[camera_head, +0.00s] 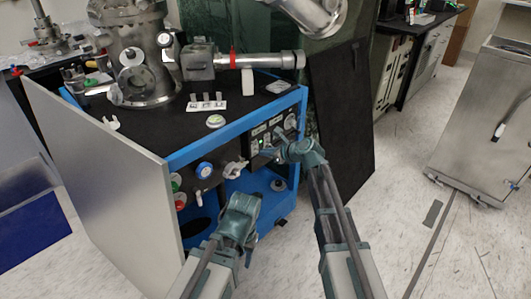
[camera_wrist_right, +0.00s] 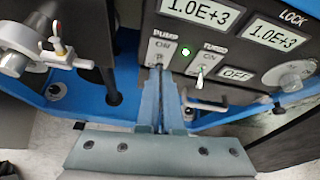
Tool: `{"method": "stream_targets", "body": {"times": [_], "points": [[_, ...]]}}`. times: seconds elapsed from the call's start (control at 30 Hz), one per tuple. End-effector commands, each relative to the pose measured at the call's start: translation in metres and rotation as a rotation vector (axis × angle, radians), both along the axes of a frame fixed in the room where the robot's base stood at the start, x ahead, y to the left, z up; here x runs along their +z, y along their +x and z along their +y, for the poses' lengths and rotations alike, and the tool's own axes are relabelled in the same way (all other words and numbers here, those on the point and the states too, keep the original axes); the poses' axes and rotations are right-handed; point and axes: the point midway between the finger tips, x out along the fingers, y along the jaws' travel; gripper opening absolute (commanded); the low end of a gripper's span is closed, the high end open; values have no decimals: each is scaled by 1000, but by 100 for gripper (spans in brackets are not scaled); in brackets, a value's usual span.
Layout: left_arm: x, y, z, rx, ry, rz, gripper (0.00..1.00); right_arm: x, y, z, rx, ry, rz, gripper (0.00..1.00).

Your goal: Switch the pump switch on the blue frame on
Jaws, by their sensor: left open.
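The blue frame (camera_head: 227,131) carries a black control panel (camera_head: 270,133) on its front. In the right wrist view, the pump switch (camera_wrist_right: 158,60) sits under the PUMP and ON labels, partly hidden by my fingertips. My right gripper (camera_head: 270,153) is at the panel. In the right wrist view its fingers (camera_wrist_right: 160,72) are together, with their tips at the pump switch; whether they touch it I cannot tell. My left gripper (camera_head: 243,203) is open, lower and in front of the frame, and appears empty.
The turbo switch (camera_wrist_right: 200,74) and a green light (camera_wrist_right: 185,51) are just right of the pump switch. A LOCK knob (camera_wrist_right: 290,74) is farther right. A valve handle (camera_head: 235,169) projects left of the panel. A grey side panel (camera_head: 110,190) and a black board (camera_head: 345,120) flank the frame.

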Motion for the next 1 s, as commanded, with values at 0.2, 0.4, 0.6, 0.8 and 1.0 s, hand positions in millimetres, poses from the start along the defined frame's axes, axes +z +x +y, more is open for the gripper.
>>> {"method": "stream_targets", "body": {"times": [0.2,0.4,0.6,0.8,1.0], "points": [[3,0,1,4,2,0,50,5,1,1,-6,13,-6,0],[16,0,1,5,4,0,50,18,-9,-6,-5,12,-6,0],[39,0,0,7,2,1,50,40,-27,-20,-2,7,-3,0],[60,-1,0,8,-2,2,50,60,-46,-33,3,4,1,0],[63,-1,-1,9,-4,2,50,63,-51,-38,7,2,2,0]]}}
